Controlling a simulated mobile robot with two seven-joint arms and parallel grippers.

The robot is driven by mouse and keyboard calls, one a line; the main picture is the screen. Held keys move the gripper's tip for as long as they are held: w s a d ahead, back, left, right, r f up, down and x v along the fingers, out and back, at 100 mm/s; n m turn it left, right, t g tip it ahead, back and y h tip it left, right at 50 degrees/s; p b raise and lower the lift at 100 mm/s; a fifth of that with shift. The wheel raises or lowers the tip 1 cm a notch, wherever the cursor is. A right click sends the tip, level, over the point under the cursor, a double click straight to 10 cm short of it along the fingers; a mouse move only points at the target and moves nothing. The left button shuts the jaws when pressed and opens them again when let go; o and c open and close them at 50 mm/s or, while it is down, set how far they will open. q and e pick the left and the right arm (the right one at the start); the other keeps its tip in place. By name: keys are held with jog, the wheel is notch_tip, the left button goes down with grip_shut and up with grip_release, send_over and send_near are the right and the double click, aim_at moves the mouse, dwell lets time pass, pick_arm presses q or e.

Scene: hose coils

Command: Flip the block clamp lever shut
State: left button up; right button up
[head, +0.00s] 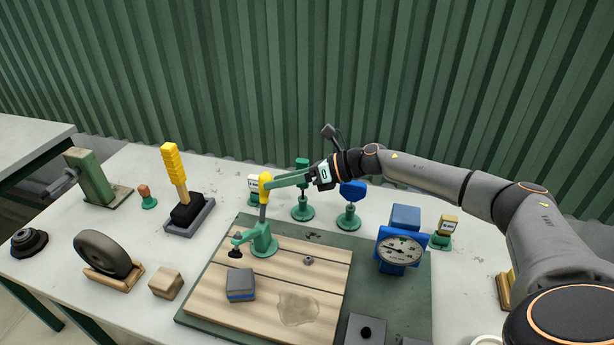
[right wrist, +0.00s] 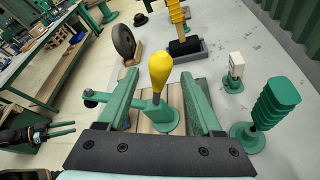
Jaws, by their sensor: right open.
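The green block clamp (head: 262,241) stands on the wooden board. Its lever points up, with a yellow grip (head: 265,187) on a grey stem. A short green arm with a black tip (head: 235,252) reaches left from the clamp. My right gripper (head: 268,185) is at the yellow grip. In the right wrist view its green fingers are apart, one on each side of the grip (right wrist: 160,70); I cannot tell whether either touches it. A grey-blue block (head: 240,285) lies on the board in front of the clamp. My left gripper (right wrist: 66,129) shows small at the left edge of the right wrist view.
Green and blue knobbed posts (head: 349,208) stand behind the board, below my right arm. A round dial gauge (head: 399,250) is to the right. A yellow-handled tool (head: 176,172), a black wheel (head: 102,254) and a small wooden block (head: 166,283) are to the left.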

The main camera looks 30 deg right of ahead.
jog(key=b+v, duration=0.2)
jog(key=v, duration=0.6)
jog(key=shift+s+d+r, duration=0.1)
